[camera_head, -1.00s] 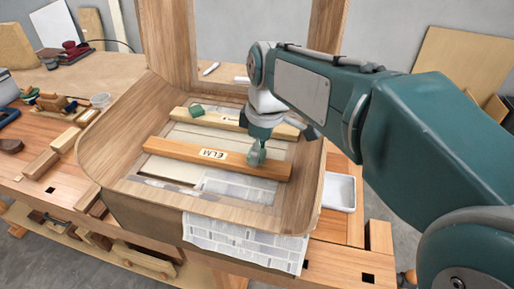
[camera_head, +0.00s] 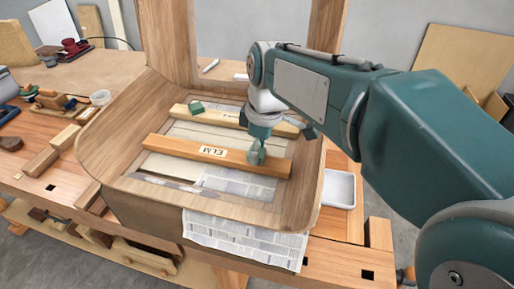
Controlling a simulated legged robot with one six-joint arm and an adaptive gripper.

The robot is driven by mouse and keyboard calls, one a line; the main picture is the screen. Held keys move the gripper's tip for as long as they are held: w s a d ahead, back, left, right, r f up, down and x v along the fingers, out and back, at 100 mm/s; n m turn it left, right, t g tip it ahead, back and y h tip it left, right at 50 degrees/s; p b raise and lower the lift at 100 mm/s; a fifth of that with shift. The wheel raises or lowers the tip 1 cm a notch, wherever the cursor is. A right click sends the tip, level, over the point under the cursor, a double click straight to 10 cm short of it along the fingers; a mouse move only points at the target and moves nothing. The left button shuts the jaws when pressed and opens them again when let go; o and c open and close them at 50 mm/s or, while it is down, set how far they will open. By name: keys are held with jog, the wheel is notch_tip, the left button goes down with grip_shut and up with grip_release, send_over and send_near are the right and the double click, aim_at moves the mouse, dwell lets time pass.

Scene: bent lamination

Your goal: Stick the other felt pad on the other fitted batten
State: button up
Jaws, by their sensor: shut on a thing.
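Two wooden battens lie across the inside of a bent wooden shell (camera_head: 110,150). The near batten (camera_head: 180,152) is darker orange and carries a label reading ELM. The far batten (camera_head: 230,118) is paler, with a green felt pad (camera_head: 196,107) on its left part. My gripper (camera_head: 257,157) points down at the right part of the near batten. It is shut on a small green piece, which looks like the other felt pad (camera_head: 256,158). The fingers partly hide this pad, and I cannot tell whether it touches the batten top.
A white tray (camera_head: 340,190) stands to the right. Wood blocks (camera_head: 45,162) and tools lie on the bench at left. Wooden uprights (camera_head: 168,45) rise behind the battens.

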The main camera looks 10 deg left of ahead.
jog(key=shift+f, duration=0.4)
dwell(0.5)
jog(key=o, duration=0.9)
jog(key=shift+r, duration=3.5)
jog(key=shift+s, duration=0.1)
